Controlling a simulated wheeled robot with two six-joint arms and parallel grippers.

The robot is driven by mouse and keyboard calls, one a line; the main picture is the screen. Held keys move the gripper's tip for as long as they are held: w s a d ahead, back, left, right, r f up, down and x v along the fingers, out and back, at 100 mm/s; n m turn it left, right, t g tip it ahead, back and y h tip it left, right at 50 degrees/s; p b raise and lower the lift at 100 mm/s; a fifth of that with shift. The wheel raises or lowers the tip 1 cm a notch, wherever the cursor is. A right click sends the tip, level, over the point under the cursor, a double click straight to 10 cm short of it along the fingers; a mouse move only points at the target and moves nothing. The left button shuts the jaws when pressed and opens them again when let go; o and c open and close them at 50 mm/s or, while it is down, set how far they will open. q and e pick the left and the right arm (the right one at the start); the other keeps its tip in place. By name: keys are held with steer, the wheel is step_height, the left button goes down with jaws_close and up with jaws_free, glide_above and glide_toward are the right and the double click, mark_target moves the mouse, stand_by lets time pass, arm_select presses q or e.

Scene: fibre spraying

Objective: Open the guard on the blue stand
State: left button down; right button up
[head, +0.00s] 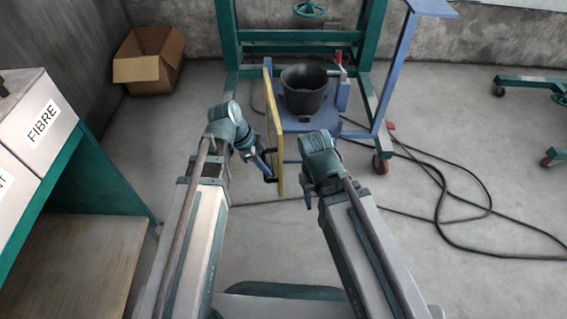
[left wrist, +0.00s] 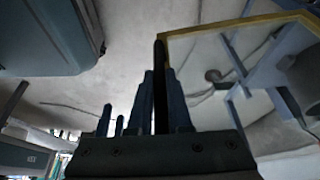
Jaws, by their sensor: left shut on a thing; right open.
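The guard (head: 274,125) is a yellow-edged panel on the left side of the blue stand (head: 300,124). In the head view it is nearly edge-on, reaching from beside the black pot (head: 305,92) toward me. My left gripper (head: 268,172) is shut on the guard's black handle (left wrist: 160,85) near its front end. In the left wrist view the handle stands between the fingers, with the guard's yellow frame (left wrist: 235,22) at right. My right gripper (head: 309,194) is right of the guard, apart from it, mostly hidden by its wrist; its fingers are hard to make out.
A green frame (head: 300,36) stands behind the stand, and a blue post (head: 398,65) to its right. Black cables (head: 440,200) lie on the floor at right. A labelled FIBRE bin (head: 40,125) is at left, a cardboard box (head: 150,65) at back left.

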arm_select(q)
steer(key=a, duration=0.9)
steer(key=shift+a, duration=0.35)
steer(key=c, duration=0.8)
jaws_free()
steer(key=shift+c, duration=0.2)
steer(key=shift+w, duration=0.1)
steer(key=p+v, duration=1.2)
steer(key=v, duration=0.1)
steer(key=shift+r+p, duration=0.35)
steer(key=shift+r, duration=0.1)
